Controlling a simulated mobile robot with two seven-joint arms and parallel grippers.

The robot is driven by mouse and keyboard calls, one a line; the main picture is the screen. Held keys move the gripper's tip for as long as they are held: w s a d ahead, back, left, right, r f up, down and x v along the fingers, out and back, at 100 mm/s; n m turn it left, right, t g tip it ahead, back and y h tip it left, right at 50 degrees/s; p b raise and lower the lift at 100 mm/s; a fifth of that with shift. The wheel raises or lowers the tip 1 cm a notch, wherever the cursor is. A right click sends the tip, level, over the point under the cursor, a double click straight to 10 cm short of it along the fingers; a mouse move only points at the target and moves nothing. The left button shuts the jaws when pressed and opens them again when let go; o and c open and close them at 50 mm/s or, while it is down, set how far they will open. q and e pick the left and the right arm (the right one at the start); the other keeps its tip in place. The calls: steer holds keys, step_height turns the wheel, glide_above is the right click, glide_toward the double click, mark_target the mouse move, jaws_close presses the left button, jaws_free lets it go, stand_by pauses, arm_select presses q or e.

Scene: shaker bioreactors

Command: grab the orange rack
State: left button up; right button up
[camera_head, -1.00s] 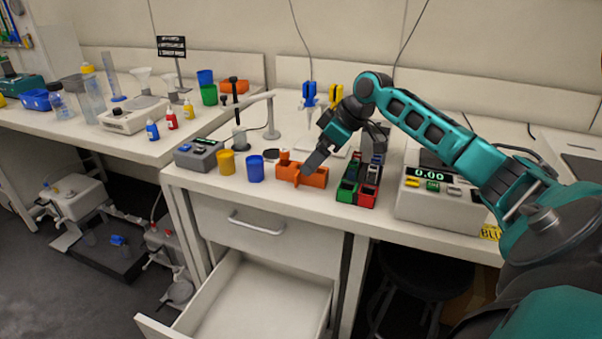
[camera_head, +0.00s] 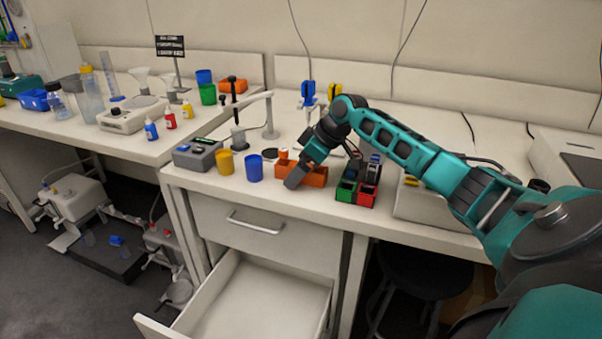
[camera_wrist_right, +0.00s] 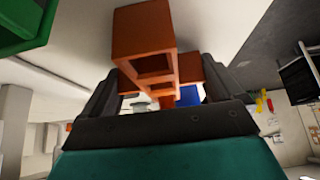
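The orange rack (camera_head: 315,177) sits on the bench near its front edge, between the blue cup and the green and red racks. My right gripper (camera_head: 298,176) is down at the rack and hides part of its left half. In the right wrist view, the rack (camera_wrist_right: 145,40) reaches between the two dark fingers of my right gripper (camera_wrist_right: 160,85). The fingers are spread, one on each side, with a gap beside the rack. Whether either finger touches it is hard to tell. My left gripper is not in view.
A blue cup (camera_head: 254,168) and a yellow cup (camera_head: 225,162) stand left of the rack. A green rack (camera_head: 346,192) and a red rack (camera_head: 367,194) stand close on its right. Below the bench front, a drawer (camera_head: 262,298) is pulled open.

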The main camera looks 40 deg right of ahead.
steer(key=c, duration=0.4)
steer(key=shift+r, duration=0.1)
